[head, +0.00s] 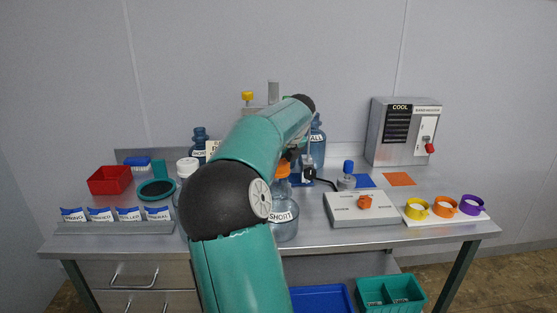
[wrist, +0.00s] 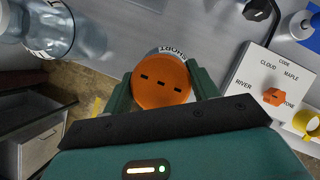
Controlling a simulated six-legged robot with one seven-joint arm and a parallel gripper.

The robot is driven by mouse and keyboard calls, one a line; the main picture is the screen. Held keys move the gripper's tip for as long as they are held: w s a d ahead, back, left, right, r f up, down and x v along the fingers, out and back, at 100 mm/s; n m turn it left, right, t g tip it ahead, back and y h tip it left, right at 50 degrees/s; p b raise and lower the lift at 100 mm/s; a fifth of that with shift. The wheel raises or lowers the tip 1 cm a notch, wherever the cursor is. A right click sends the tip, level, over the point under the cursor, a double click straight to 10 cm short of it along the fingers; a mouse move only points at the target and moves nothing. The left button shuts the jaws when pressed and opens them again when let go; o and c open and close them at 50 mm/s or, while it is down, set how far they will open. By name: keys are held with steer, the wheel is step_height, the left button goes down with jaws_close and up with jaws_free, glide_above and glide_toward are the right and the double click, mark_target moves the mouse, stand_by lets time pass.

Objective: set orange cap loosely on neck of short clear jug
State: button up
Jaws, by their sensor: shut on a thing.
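The short clear jug (head: 285,232) stands upright on the bench near the front edge, with a white label reading SHORT. Its left side is hidden behind my arm in the head view. The orange cap (head: 283,171) shows at the top of the jug there. In the wrist view my gripper (wrist: 163,88) is shut on the orange cap (wrist: 161,80), one finger on either side. The jug's SHORT label (wrist: 172,50) shows beyond the cap. The cap hides the neck, so I cannot tell whether it touches it.
A grey box with an orange knob (head: 365,208) stands to the right, beside a tray of yellow, orange and purple rings (head: 445,208). A white-capped jug (head: 186,168) is on the left. Blue (head: 322,300) and green (head: 390,292) bins sit below the bench front.

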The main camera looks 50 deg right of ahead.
mark_target(279, 180)
steer(key=shift+f, duration=2.2)
steer(key=o, duration=1.4)
steer(key=shift+c, duration=0.2)
steer(key=shift+r, duration=3.45)
